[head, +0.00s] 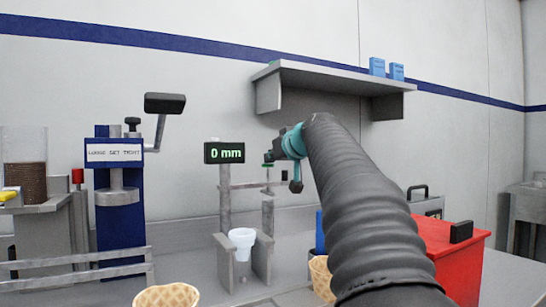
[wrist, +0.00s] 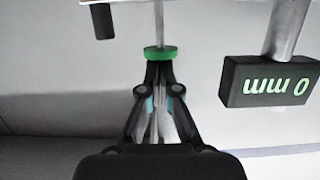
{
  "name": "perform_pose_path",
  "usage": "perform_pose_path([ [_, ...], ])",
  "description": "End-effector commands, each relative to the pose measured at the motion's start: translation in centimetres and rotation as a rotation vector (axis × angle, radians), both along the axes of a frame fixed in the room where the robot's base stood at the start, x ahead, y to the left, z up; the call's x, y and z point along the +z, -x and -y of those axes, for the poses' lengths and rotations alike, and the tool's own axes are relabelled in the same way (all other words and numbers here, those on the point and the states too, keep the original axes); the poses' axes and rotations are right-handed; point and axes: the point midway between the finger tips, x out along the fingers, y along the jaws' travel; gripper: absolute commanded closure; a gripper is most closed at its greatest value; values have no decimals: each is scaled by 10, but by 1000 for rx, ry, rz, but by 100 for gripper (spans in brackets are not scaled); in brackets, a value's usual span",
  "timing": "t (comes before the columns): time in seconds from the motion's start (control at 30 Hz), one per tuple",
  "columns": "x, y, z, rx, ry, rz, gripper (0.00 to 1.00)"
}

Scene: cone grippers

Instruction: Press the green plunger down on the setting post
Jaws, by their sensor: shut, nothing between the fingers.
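The setting post (head: 225,200) stands on the bench in the head view, with a white cup (head: 242,240) at its base. Its black display (head: 224,152) reads 0 mm; it also shows upside down in the wrist view (wrist: 268,82). The green plunger (wrist: 160,53) is a round disc on a thin metal rod. My gripper (wrist: 158,66) is shut and empty, its fingertips right at the disc's face. I cannot tell whether they touch. In the head view my gripper (head: 269,157) is at the top of the rod, and the plunger is hard to make out there.
A blue press (head: 120,190) with a lever stands left of the post. Waffle cones (head: 166,296) are in front. A red box (head: 455,255) is at right, partly behind my arm. A grey shelf (head: 330,72) with blue boxes hangs above.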

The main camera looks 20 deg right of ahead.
Motion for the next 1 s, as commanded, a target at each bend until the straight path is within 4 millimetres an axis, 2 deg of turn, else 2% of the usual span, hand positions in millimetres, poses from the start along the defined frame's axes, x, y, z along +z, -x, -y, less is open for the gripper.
perform_pose_path([
  [0.17,-6,0,0,0,0,0,100],
  [0.5,-37,-1,0,3,-1,-6,100],
  [0.83,-42,-4,0,5,-2,-17,100],
  [1.0,-31,-3,-1,5,0,-14,100],
])
